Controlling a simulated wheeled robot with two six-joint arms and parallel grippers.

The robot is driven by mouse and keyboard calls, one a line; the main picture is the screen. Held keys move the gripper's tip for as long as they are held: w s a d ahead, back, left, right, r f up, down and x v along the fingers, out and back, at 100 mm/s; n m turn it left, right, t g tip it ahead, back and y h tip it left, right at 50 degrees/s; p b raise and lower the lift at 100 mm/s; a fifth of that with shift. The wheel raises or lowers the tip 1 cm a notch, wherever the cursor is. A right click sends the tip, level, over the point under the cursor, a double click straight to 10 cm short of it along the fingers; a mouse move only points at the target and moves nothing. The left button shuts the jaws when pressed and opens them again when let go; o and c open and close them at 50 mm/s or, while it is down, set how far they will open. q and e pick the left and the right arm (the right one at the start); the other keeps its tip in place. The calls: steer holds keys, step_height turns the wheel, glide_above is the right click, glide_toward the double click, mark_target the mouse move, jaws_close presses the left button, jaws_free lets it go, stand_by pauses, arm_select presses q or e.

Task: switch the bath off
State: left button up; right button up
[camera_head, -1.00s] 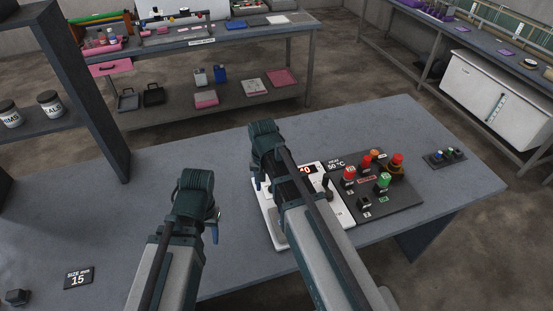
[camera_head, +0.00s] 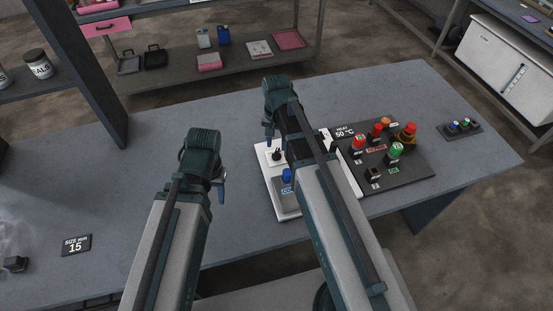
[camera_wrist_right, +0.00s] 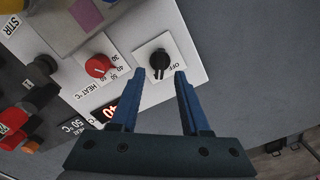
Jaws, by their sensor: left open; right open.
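The bath is a white unit (camera_head: 292,212) on the table, partly hidden by my right arm in the head view. Its black round knob (camera_head: 277,155) shows left of that arm. In the right wrist view the black knob (camera_wrist_right: 160,60) sits on a white panel beside an OFF label (camera_wrist_right: 177,67). A red HEAT knob (camera_wrist_right: 98,66) and a lit red display (camera_wrist_right: 113,112) lie left of it. My right gripper (camera_wrist_right: 156,78) is open, its blue fingertips just short of the black knob, one on each side in the picture. My left gripper (camera_head: 220,190) is open and empty, left of the bath.
A dark panel (camera_head: 415,165) with red, green and black buttons stands right of the bath. A small button box (camera_head: 459,128) is farther right.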

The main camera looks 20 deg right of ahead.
mark_target(276, 152)
arm_select(q)
steer(key=shift+f+b, duration=1.9)
steer(key=shift+f, duration=0.55)
arm_select(e)
steer(key=shift+f, duration=2.4)
arm_select(q)
steer(key=shift+r, duration=0.1)
arm_select(e)
jaws_close()
